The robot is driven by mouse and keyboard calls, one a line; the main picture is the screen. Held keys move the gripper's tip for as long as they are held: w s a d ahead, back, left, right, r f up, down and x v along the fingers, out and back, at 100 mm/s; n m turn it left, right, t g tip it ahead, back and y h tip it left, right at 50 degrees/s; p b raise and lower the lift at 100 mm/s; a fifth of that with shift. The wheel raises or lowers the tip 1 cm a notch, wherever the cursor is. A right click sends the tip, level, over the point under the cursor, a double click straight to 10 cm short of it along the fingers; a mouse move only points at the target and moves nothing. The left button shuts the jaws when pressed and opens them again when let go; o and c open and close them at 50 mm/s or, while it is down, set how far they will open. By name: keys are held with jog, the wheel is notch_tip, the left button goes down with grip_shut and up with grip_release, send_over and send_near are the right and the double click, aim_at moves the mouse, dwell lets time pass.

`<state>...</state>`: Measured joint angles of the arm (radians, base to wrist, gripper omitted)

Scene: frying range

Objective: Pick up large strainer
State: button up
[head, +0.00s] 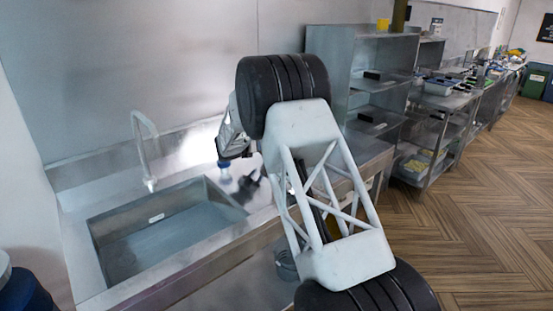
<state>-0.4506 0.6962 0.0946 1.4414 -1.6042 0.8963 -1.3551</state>
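I cannot make out a large strainer for certain. A grey round vessel (286,265) shows partly on a lower level beneath the counter, largely hidden by my arm; I cannot tell what it is. My gripper (233,158) hangs over the steel counter just behind the sink's right end. It is small and partly hidden by my arm, so I cannot tell whether its fingers are open or shut. A small blue-and-white item (224,172) shows just below the gripper, and I cannot tell whether they touch.
A steel sink (165,228) with a tall white faucet (146,150) fills the counter's left part. A metal shelf unit (385,75) stands right of it, with more shelves beyond holding trays and tubs. A blue container (25,293) is at lower left. Wooden floor (480,210) is open at right.

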jog(key=shift+x, duration=2.6)
jog(key=shift+c, duration=0.4)
grip_shut()
jog(key=shift+a, duration=0.1)
